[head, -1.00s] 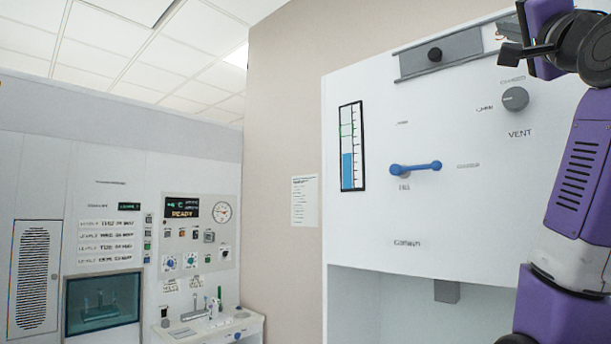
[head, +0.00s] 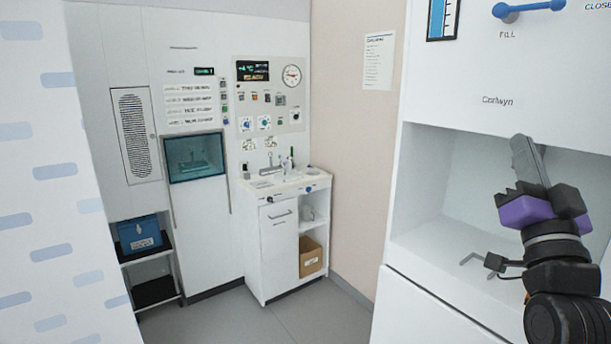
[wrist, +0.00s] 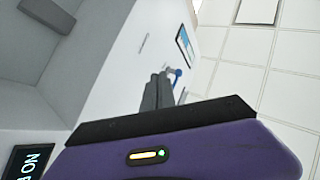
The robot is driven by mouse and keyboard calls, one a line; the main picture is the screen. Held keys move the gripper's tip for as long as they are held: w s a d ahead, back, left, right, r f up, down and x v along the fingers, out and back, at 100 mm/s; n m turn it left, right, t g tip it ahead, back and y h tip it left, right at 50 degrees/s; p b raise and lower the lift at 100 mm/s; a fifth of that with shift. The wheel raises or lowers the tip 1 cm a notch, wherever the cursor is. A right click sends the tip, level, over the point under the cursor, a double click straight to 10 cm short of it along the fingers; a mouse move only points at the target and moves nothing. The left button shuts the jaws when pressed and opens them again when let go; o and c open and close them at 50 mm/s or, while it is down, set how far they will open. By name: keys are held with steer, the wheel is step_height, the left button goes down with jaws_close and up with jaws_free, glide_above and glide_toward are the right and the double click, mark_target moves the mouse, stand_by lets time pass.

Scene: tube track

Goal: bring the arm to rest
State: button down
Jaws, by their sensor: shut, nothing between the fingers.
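My gripper (head: 524,146) is at the right of the head view, in front of the recess of the white cabinet. Its dark grey fingers point up and are together with nothing between them. The purple gripper body and dark wrist joints are below them. In the wrist view my gripper (wrist: 157,88) shows its fingers close together, pointing toward the white panel with the blue handle. I cannot tell how far the fingers are from the panel.
The white cabinet (head: 465,95) has a blue lever (head: 530,8) marked FILL and an open recess (head: 460,195). A sink counter (head: 285,188) and wall panel (head: 270,75) stand further back. Clear grey floor (head: 325,320) lies between. A patterned white surface (head: 65,190) is at the left.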

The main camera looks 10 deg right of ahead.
steer(key=s+a+f+n+y, duration=0.2)
steer(key=s+a+f, duration=0.2)
steer(key=f, duration=0.4)
steer(key=s+a+f+n+g+y, duration=0.1)
steer(key=s+a+f+n+y, duration=0.1)
steer(key=s+a+f, duration=0.45)
steer(key=s+a+f+n+y, duration=0.1)
steer(key=a+f+n+y, duration=0.15)
steer(key=f, duration=0.75)
steer(key=s+a+f+n+g+y, duration=0.1)
steer(key=s+a+f+g+y, duration=0.1)
steer(key=s+f, duration=0.6)
steer(key=s+a+f+n+g+y, duration=0.1)
steer(key=s+a+f+g, duration=0.4)
steer(key=s, duration=1.1)
step_height(320, 180, down, 3)
steer(key=shift+s+a+f+g+y, duration=0.25)
steer(key=shift+a+y, duration=0.2)
steer(key=shift+a, duration=0.75)
steer(key=shift+r, duration=0.1)
